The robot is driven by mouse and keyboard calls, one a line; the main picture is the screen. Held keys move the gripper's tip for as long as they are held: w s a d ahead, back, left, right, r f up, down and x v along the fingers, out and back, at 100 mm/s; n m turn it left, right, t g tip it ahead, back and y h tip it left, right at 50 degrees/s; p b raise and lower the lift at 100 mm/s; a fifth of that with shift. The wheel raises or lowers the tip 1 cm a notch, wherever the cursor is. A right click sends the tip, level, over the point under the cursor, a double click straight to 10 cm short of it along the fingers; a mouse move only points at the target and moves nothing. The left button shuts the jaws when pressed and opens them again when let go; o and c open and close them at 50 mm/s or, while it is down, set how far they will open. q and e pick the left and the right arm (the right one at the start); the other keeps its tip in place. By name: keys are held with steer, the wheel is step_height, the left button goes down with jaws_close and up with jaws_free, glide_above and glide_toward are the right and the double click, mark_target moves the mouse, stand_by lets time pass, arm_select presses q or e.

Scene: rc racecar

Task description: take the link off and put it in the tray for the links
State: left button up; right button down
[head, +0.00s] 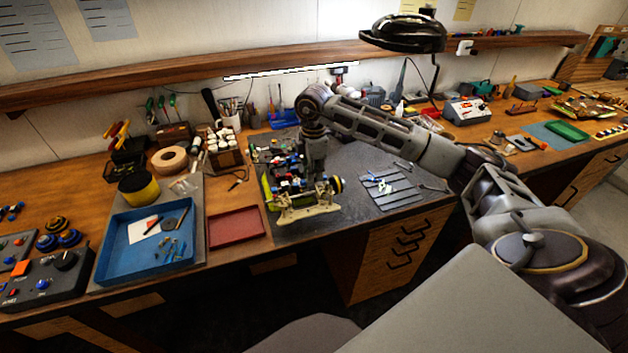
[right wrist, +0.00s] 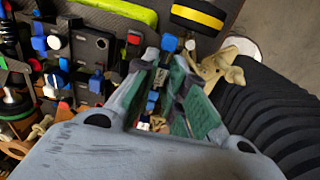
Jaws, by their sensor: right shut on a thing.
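The RC racecar chassis (head: 292,211) is on the grey mat, with pale suspension parts at its near end and a yellow-banded wheel (head: 338,185) at its right. My right gripper (head: 320,187) points down over this near end. In the right wrist view its green-padded fingers (right wrist: 168,68) are closed on a small link with blue ends (right wrist: 168,43), mostly hidden between them. I cannot tell whether the link is still joined to the car. A shallow red tray (head: 237,228) lies empty left of the car. My left gripper is not in view.
A blue tray (head: 113,268) with a paper and several small parts lies further left. A black control box (head: 45,283) stands at the far left. A black lamp (head: 403,33) hangs above the bench.

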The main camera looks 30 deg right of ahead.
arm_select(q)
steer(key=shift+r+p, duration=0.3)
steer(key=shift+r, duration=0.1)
arm_select(e)
steer(key=shift+r, duration=0.55)
arm_select(q)
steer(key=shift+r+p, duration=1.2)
steer(key=shift+p, duration=0.05)
arm_select(e)
steer(key=shift+r, duration=1.9)
steer(key=shift+f, duration=0.1)
